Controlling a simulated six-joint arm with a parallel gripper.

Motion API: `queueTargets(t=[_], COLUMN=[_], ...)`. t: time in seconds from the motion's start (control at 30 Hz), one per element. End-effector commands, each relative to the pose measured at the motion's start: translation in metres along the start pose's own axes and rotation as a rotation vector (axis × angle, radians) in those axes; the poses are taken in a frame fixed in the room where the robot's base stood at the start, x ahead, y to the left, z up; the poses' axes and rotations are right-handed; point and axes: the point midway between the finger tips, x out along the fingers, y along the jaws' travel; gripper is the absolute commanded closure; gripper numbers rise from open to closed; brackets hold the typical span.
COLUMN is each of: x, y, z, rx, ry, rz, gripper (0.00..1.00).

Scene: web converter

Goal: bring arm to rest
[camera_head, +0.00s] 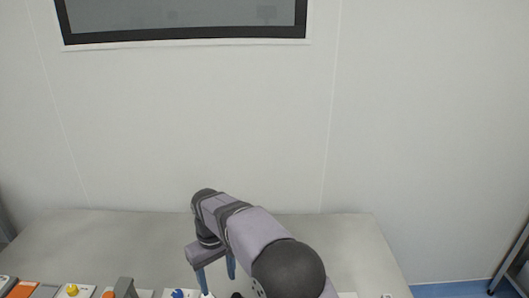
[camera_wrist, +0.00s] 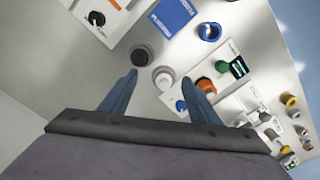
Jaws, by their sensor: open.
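My gripper (camera_head: 216,272) shows in the head view at the lower middle, pointing down over the front part of the grey table (camera_head: 120,232). In the wrist view its two blue fingers (camera_wrist: 158,90) are spread apart with nothing held between them. Beyond the fingertips are a dark round knob (camera_wrist: 142,54) and a white round knob (camera_wrist: 163,77). Whether the fingers touch anything below cannot be told. My arm reaches in from the bottom edge of the head view and hides part of the table.
Panels with controls line the table's front edge, including a yellow knob (camera_head: 72,289) and a blue knob (camera_head: 178,294). The wrist view shows a blue label plate (camera_wrist: 174,17) and an orange part (camera_wrist: 206,86). The table's back is clear before a white wall (camera_head: 200,120).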

Motion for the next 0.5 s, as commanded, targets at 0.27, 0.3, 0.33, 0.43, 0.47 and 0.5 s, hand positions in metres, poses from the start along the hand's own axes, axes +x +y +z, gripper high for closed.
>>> queueTargets(t=[0.27,0.3,0.33,0.43,0.47,0.5], x=[-0.015,-0.016,-0.016,-0.015,-0.013,-0.012], y=[0.073,0.080,0.084,0.096,0.098,0.100], z=[0.099,0.115,0.127,0.170,0.183,0.201], rx=[0.226,0.258,0.282,0.361,0.383,0.414], ry=[0.001,0.000,0.001,0.001,0.001,0.001], rz=[0.001,0.001,0.001,0.002,0.002,0.002], gripper=[0.44,0.44,0.44,0.44,0.44,0.44])
